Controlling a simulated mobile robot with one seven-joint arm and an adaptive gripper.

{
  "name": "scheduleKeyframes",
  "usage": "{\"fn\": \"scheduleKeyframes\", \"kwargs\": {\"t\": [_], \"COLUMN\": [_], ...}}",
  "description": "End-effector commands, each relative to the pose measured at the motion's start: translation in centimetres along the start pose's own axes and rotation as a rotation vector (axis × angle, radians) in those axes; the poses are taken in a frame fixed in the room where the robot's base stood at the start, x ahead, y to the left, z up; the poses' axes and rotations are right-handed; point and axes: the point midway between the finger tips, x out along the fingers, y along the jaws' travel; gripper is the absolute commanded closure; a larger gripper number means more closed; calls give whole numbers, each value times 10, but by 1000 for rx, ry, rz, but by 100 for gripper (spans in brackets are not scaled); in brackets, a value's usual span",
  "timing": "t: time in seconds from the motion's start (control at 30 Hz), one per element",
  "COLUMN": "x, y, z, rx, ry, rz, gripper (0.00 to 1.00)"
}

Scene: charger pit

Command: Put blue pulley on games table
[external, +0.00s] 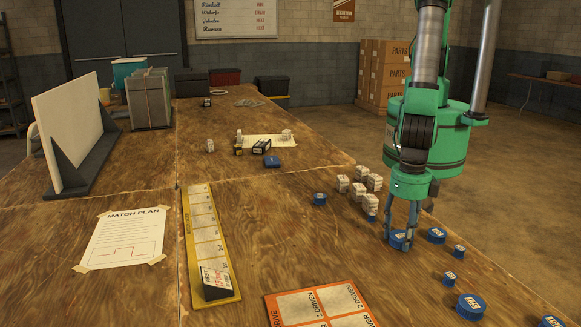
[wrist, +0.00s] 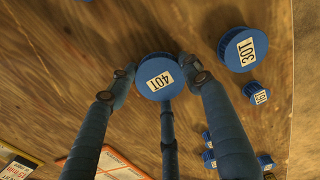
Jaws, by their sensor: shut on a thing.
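A round blue pulley with a white label reading 40T (wrist: 153,80) sits between the fingers of my gripper (wrist: 157,72) in the wrist view. My gripper (external: 403,232) is shut on it and points straight down. In the external view the same pulley (external: 397,241) is at or just above the wooden table (external: 130,275); I cannot tell whether it touches. Several other blue pulleys lie around it, among them a 30T pulley (wrist: 243,48) and a large one near the front right edge (external: 471,306).
White blocks (external: 359,191) stand just left of my gripper. An orange-edged card (external: 275,310), a yellow strip (external: 196,235) and a match plan sheet (external: 125,238) lie on the table. A white upright panel (external: 70,125) stands at left. Wood between strip and blocks is largely clear.

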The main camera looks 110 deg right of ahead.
Motion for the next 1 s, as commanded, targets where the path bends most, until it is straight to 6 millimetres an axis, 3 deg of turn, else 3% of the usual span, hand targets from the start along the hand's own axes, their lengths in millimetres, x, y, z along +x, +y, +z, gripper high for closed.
{"fn": "scheduleKeyframes", "kwargs": {"t": [0.37,0.4,0.5,1.0], "x": [2,3,2,-4], "y": [0,0,0,1], "z": [0,0,0,0], "rx": [0,0,0,0], "ry": [0,0,0,1], "rz": [1,0,0,2], "gripper": [82,49,32,32]}}
